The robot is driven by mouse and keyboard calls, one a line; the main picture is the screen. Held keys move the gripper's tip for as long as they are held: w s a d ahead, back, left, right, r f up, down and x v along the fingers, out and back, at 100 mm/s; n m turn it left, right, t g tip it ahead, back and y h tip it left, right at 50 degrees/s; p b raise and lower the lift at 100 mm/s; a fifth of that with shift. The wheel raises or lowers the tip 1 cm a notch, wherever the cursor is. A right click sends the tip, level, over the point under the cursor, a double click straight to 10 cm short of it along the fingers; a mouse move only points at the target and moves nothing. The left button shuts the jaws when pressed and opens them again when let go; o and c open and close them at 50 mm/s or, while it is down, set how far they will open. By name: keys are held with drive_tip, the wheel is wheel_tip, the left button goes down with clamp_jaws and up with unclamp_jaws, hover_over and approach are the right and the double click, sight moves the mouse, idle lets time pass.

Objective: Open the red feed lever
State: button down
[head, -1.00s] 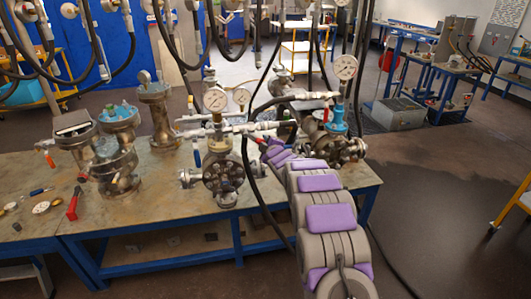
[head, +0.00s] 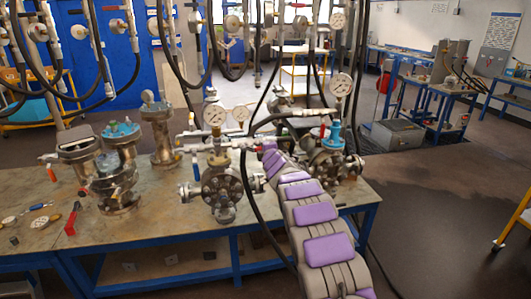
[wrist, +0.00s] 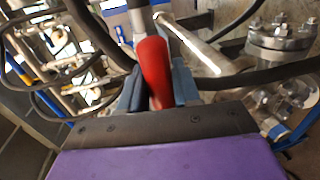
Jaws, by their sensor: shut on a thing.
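The red lever (wrist: 154,68) stands upright in the middle of the wrist view, between the two blue-grey fingers of my gripper (wrist: 157,92). The fingers are closed around its lower part. A pale metal pipe (wrist: 190,42) runs just behind and to the right of it. In the head view my purple and grey arm reaches over the table's front edge to the pipework right of the front gauge. My fingers and the held lever are too small or hidden to make out there.
The metal workbench (head: 150,235) carries several flanged vessels, including the bolted one (head: 222,188) left of my arm. A pressure gauge (head: 215,115) stands above it. Black hoses hang close around my arm. Another red-handled tool (head: 71,220) lies at the left. A bolted flange (wrist: 281,38) is close at right in the wrist view.

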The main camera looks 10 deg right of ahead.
drive_tip(key=shift+a, duration=0.1)
drive_tip(key=c, duration=0.9)
unclamp_jaws()
drive_tip(key=shift+w, duration=0.1)
drive_tip(key=shift+s+b, duration=0.6)
drive_tip(key=shift+b, duration=0.05)
drive_tip(key=shift+s+a+r+b, duration=0.1)
drive_tip(key=shift+s+r, duration=0.45)
drive_tip(key=shift+s, duration=2.1)
drive_tip(key=shift+s+d+r+b, duration=0.1)
drive_tip(key=shift+s+r, duration=0.45)
drive_tip(key=shift+s, duration=2.1)
drive_tip(key=shift+s+a+r+b, duration=0.1)
drive_tip(key=shift+s+r, duration=0.45)
drive_tip(key=shift+s, duration=2.1)
